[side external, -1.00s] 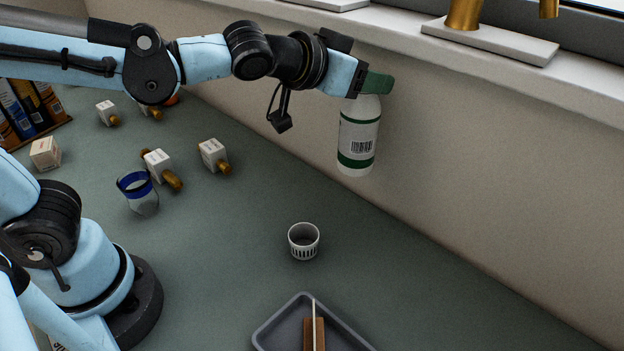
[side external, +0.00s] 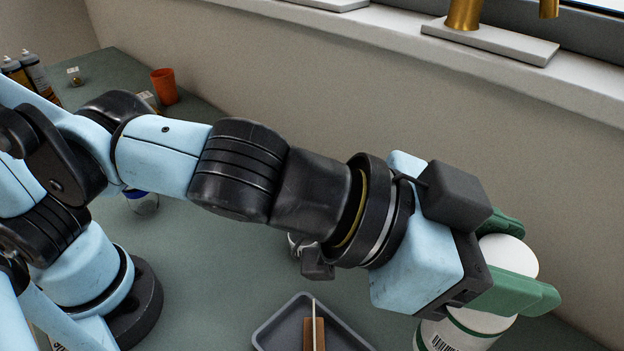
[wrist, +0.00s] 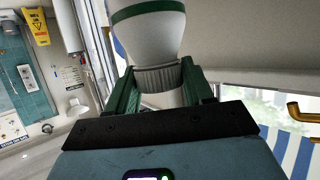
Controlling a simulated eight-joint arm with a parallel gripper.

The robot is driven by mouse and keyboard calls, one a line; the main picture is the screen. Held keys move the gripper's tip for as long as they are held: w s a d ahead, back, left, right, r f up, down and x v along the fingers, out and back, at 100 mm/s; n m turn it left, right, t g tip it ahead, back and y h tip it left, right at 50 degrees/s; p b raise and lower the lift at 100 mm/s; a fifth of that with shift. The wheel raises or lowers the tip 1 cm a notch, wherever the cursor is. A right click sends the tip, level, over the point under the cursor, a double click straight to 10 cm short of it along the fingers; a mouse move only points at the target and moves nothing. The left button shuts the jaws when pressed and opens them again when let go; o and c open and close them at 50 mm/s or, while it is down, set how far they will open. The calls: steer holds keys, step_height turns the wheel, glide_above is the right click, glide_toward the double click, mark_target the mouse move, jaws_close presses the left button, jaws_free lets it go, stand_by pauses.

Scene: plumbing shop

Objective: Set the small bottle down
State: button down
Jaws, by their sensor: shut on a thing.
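The small bottle (side external: 460,336) is white with green bands and a barcode label. It is at the lower right in the side view, its lower end cut off by the frame edge. My gripper (side external: 520,262) is shut on it near its white top, with a green finger on either side. In the wrist view, the bottle (wrist: 148,38) extends upward out of frame from between the green fingers of my gripper (wrist: 160,78). I cannot see the bottle's base or what is under it.
A grey tray (side external: 268,335) with a brown block (side external: 307,334) stands at the bottom centre. A blue-rimmed glass (side external: 144,204) and a small white cup (side external: 294,243) are partly hidden behind my arm. An orange cup (side external: 164,86) stands farther back. A wall and sill (side external: 560,75) run behind.

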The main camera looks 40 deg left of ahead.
steer(key=w+a+f, duration=0.2)
steer(key=w+f, duration=0.9)
steer(key=shift+a, duration=0.2)
steer(key=shift+f, duration=0.15)
stand_by(0.4)
steer(key=shift+c, duration=2.2)
jaws_free()
